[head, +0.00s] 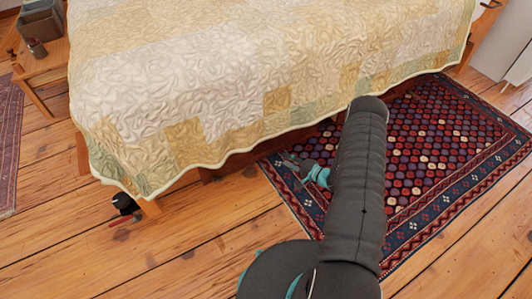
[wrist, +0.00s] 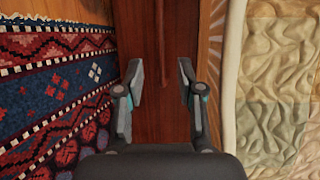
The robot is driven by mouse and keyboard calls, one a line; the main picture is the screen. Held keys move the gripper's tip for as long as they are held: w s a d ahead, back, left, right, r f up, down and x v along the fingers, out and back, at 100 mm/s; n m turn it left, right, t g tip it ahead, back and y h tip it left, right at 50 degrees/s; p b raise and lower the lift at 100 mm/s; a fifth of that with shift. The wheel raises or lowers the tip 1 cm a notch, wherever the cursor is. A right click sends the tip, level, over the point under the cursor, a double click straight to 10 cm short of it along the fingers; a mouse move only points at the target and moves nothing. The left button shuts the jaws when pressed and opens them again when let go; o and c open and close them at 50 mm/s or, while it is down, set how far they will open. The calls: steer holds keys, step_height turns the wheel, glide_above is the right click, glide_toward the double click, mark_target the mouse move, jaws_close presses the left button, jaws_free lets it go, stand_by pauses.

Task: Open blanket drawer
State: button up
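A reddish-brown wooden panel (head: 228,168), which looks like the blanket drawer's front, shows as a dark strip low under the hanging quilt. In the wrist view a reddish-brown panel (wrist: 160,115) runs down the middle, behind the fingers. A narrow raised line marks its upper part; I cannot tell if it is a handle. My gripper (wrist: 161,88) is open, one finger to each side, with nothing visible between them. In the head view my gripper (head: 308,170) is low beside the bed, over the rug's edge, partly hidden by my arm. I cannot tell if it touches the panel.
The quilt (head: 270,70) hangs over the bed side just above the panel. A patterned rug (head: 440,150) lies on the plank floor below. A small dark object (head: 124,204) is by the bed's near corner. A wooden nightstand (head: 40,68) stands at upper left. Floor at lower left is clear.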

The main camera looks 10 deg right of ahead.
mark_target(269, 151)
steer(key=x, duration=1)
steer(key=shift+a, duration=0.1)
steer(key=shift+c, duration=0.2)
jaws_close()
